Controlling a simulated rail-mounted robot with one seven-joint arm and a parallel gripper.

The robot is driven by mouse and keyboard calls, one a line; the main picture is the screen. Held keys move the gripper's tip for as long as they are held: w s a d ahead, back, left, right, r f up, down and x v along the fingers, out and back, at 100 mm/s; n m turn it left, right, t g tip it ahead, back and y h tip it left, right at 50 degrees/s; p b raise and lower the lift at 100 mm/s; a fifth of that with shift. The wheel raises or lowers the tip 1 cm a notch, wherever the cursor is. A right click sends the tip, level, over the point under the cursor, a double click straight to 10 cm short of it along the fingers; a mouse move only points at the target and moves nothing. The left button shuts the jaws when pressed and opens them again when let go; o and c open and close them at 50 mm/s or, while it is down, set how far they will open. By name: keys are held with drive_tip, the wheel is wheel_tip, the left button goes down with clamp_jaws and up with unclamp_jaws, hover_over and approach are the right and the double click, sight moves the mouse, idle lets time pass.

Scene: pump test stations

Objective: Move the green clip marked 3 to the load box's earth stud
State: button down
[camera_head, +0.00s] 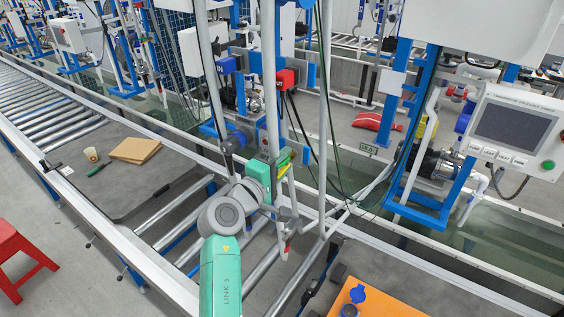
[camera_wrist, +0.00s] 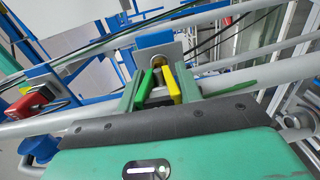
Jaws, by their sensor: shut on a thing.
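My gripper (camera_head: 278,172) is in the middle of the head view, beside upright grey pipes. In the wrist view its two green fingers (camera_wrist: 158,90) are closed around a clip with a green grip (camera_wrist: 144,88) and a yellow grip (camera_wrist: 173,84). The clip's green and yellow also show in the head view (camera_head: 283,160). I cannot read a number on it. Just beyond the clip, a round brass-coloured part (camera_wrist: 157,62) sits on a grey bracket below a blue block (camera_wrist: 154,39). Whether the clip touches it cannot be told. I cannot single out the load box or its earth stud.
Grey pipes stand close around my gripper, with a red block (camera_head: 287,79) and a blue block (camera_head: 227,66) above it. Thin dark cables hang to its right. A control panel (camera_head: 513,130) stands at right, an orange surface (camera_head: 380,303) at lower right. The roller conveyor (camera_head: 180,222) runs left.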

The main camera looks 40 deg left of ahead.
drive_tip(key=shift+s+d+p, duration=0.2)
drive_tip(key=shift+s+p, duration=0.4)
drive_tip(key=shift+s, duration=0.8)
drive_tip(key=shift+s+d+p, duration=0.15)
drive_tip(key=shift+s+p, duration=0.4)
drive_tip(key=shift+s, duration=0.8)
